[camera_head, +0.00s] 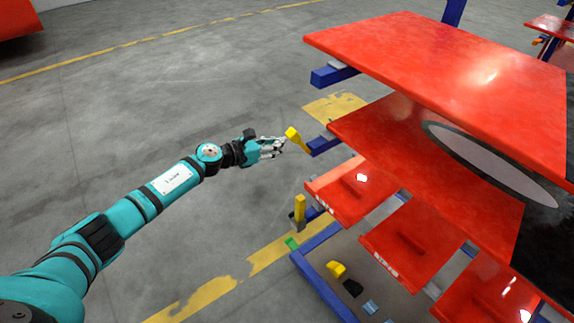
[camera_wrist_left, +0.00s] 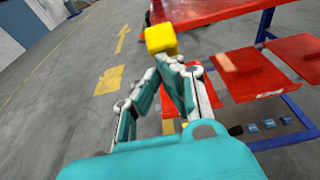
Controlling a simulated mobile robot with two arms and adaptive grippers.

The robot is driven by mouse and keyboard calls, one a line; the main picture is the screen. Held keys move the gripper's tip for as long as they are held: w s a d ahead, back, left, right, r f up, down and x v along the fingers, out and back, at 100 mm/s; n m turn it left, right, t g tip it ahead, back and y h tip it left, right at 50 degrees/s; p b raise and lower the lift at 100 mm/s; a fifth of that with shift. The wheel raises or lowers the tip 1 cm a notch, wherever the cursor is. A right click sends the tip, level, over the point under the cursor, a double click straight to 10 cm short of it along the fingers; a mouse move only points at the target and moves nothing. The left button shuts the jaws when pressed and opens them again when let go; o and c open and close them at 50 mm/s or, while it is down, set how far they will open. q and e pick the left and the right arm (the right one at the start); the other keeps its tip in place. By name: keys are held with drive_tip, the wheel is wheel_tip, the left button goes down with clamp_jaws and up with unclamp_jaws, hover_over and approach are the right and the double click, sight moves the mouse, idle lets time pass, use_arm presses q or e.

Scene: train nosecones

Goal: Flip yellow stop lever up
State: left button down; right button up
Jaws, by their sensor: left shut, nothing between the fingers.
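A yellow stop lever (camera_head: 296,139) sits at the end of a blue beam (camera_head: 325,145) under the middle red panel, tilted outward toward my gripper. My left gripper (camera_head: 281,146) is shut and empty, with its fingertips right beside the lever. In the left wrist view the yellow lever (camera_wrist_left: 160,39) shows just beyond the closed fingertips (camera_wrist_left: 177,64); whether they touch it I cannot tell. A second yellow lever (camera_head: 299,208) stands upright lower on the rack. My right gripper is not in view.
Large red nosecone panels (camera_head: 430,70) fill the right side on a blue rack. Smaller red panels (camera_head: 350,190) hang lower, below and right of my gripper. Small yellow, black and blue pieces (camera_head: 336,268) lie low on the rack. The grey floor (camera_head: 150,90) at left is clear.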

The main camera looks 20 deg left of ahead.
sight(290, 129)
use_arm(q)
drive_tip(key=d, duration=0.1)
drive_tip(key=w+d+r, duration=0.2)
drive_tip(key=shift+d+r, duration=0.15)
drive_tip(key=shift+d, duration=0.15)
drive_tip(key=shift+w+a+r+b, duration=0.25)
drive_tip(key=shift+w+a+b, duration=0.1)
drive_tip(key=shift+a, duration=0.35)
drive_tip(key=shift+w+d+r, duration=0.3)
drive_tip(key=shift+w+d, duration=0.15)
drive_tip(key=shift+w+d+r, duration=0.3)
drive_tip(key=shift+w+d, duration=0.05)
drive_tip(key=shift+d, duration=0.3)
drive_tip(key=shift+a, duration=0.15)
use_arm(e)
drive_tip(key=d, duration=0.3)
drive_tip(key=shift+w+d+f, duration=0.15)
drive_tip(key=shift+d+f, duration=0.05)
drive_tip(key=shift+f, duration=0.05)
